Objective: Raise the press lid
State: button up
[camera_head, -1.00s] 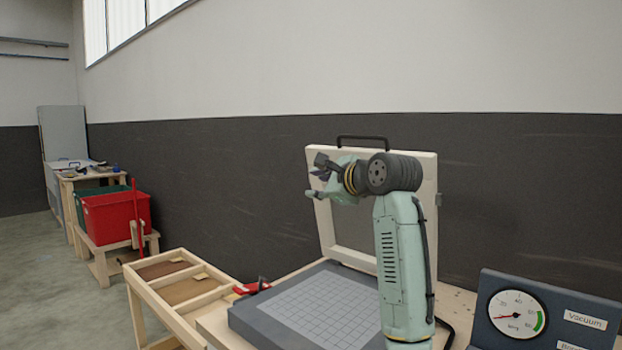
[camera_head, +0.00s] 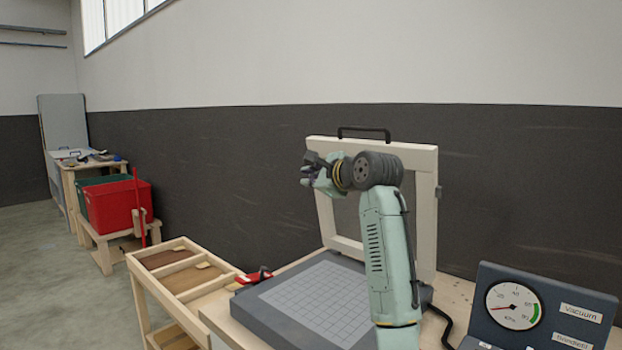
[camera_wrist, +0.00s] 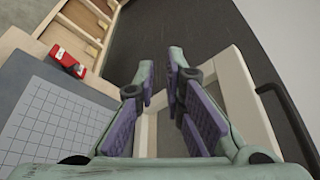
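The press lid (camera_head: 425,225) is a pale wooden frame with a dark handle (camera_head: 364,130) on its top edge. It stands steeply up at the back of the grey press bed (camera_head: 275,318), whose gridded top is bare. In the wrist view the lid frame (camera_wrist: 232,85) and handle (camera_wrist: 290,118) are to the right. My gripper (camera_head: 310,170) is in front of the lid's upper left corner, pointing left. In the wrist view my gripper (camera_wrist: 162,70) has its purple-padded fingers apart with nothing between them. My arm hides part of the lid and bed.
A red clamp-like piece (camera_head: 257,276) sits at the bed's left edge. A wooden rack (camera_head: 165,292) stands left of it. A vacuum gauge panel (camera_head: 540,310) is at the front right. Red bin (camera_head: 115,207) and benches stand far left.

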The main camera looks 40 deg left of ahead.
grip_shut()
dwell(0.5)
jog(key=o, duration=0.6)
grip_release()
jog(key=v, duration=1.2)
